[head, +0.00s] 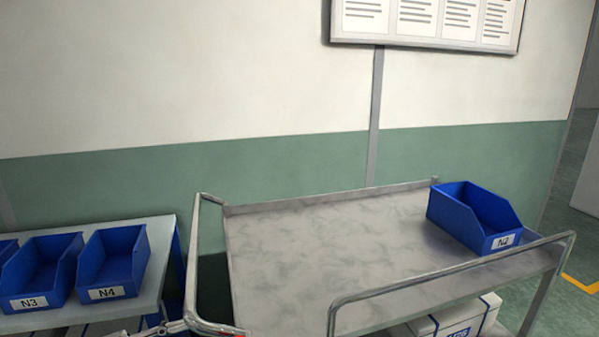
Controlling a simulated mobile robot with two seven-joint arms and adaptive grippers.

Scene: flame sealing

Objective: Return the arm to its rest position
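Neither of my grippers shows clearly in the head view. A small bit of metal and dark parts at the bottom edge, left of the cart's handle, is cut off and too small to identify. The steel cart (320,245) fills the middle and right, with an almost bare top. A blue bin labelled N2 (478,222) stands at the right end of its top and looks empty.
A side table (160,268) at the left bears blue bins N3 (40,270) and N4 (112,262). Tubular rails (450,268) edge the cart. A white box (460,318) sits below its top. A green and white wall (290,165) stands behind.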

